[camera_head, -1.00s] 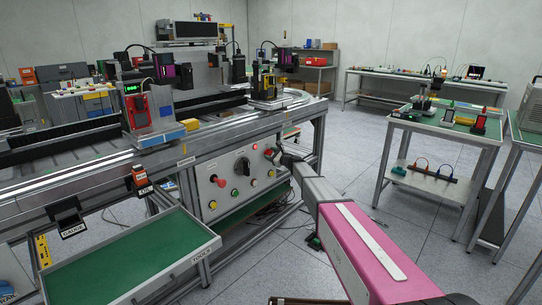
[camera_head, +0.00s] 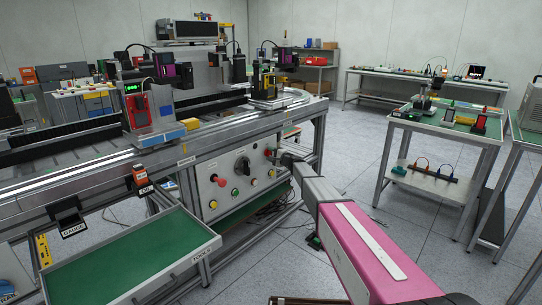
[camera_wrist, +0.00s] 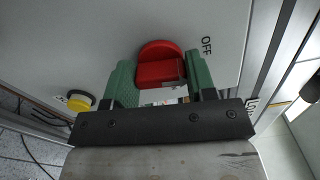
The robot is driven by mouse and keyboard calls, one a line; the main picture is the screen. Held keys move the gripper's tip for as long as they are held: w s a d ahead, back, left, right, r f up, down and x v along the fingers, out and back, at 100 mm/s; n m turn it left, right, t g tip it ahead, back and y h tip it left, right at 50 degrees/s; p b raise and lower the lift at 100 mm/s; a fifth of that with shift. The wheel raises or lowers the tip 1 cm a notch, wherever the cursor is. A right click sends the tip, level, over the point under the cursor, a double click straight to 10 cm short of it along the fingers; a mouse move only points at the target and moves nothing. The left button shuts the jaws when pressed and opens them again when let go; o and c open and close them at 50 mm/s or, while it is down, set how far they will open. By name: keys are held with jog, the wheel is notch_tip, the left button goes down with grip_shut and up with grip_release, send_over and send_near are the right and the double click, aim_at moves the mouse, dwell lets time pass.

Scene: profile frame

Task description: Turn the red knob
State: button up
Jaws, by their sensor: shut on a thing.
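The red knob (camera_wrist: 161,64) is on the light grey panel, beside the printed word OFF in the wrist view. My gripper (camera_wrist: 163,75) has one green finger on each side of the knob and is shut on it. The lower part of the knob is partly hidden by the gripper. In the head view a small red part of the knob (camera_head: 268,152) shows at the right end of the control panel (camera_head: 225,204), with my gripper (camera_head: 277,155) against it.
A yellow button (camera_wrist: 79,101) sits left of my gripper in the wrist view. The panel also carries a black rotary switch (camera_head: 242,166) and several buttons. A green-lined tool tray (camera_head: 130,262) juts out in front. Floor is open right of the bench.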

jog(key=shift+f+n, duration=0.1)
jog(key=shift+n, duration=0.8)
jog(key=shift+s, duration=0.1)
jog(key=o, duration=0.9)
jog(key=shift+o, duration=0.2)
jog(key=v, duration=1)
jog(key=shift+s+d, duration=0.25)
jog(key=shift+d, duration=0.1)
jog(key=shift+s, duration=0.1)
